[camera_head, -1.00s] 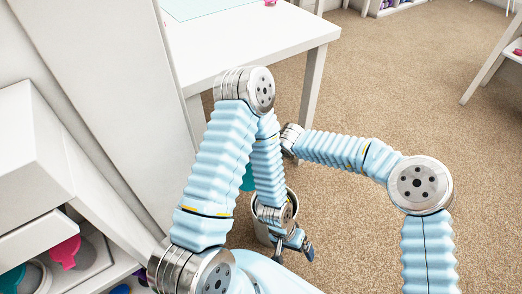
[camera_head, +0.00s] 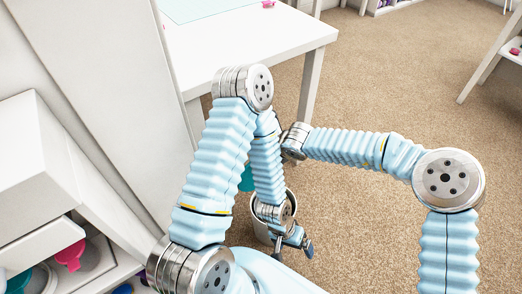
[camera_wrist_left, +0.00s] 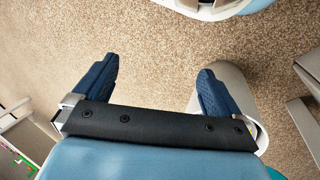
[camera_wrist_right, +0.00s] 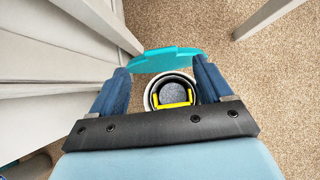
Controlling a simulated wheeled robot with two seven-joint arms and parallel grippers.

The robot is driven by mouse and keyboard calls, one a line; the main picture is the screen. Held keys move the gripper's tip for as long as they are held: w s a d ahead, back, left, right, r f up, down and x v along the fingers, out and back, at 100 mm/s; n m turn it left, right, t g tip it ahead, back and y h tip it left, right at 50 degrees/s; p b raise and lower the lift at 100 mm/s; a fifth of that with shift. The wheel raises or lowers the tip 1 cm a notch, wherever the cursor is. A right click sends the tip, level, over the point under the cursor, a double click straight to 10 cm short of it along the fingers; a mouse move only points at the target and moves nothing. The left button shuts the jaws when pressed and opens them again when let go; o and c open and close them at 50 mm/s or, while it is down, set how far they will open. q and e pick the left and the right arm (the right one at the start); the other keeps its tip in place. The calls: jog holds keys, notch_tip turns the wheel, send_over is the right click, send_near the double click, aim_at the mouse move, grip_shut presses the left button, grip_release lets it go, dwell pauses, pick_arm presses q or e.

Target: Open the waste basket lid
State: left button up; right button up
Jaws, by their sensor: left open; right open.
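The waste basket (camera_head: 261,232) is a white round bin on the carpet, mostly hidden behind my left arm in the head view. The right wrist view looks down on its round white rim (camera_wrist_right: 147,100), with a dark grey inside and a yellow piece. A teal lid (camera_wrist_right: 165,60) stands out beyond the rim; a bit of it shows in the head view (camera_head: 247,180). My right gripper (camera_wrist_right: 160,66) is open above the basket, with nothing between its fingers. My left gripper (camera_head: 294,250) is open and empty beside the basket, whose white wall (camera_wrist_left: 235,78) shows by one finger.
A white table (camera_head: 250,55) stands behind the basket, its leg (camera_head: 311,85) close by. A tall white panel (camera_head: 115,95) and a cabinet with an open drawer (camera_head: 40,240) are at the left. Carpet (camera_head: 400,90) at the right is free.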

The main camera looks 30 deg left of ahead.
jog(key=v, duration=0.6)
pick_arm(q)
jog(key=shift+c, duration=0.2)
pick_arm(e)
jog(key=shift+d, duration=0.1)
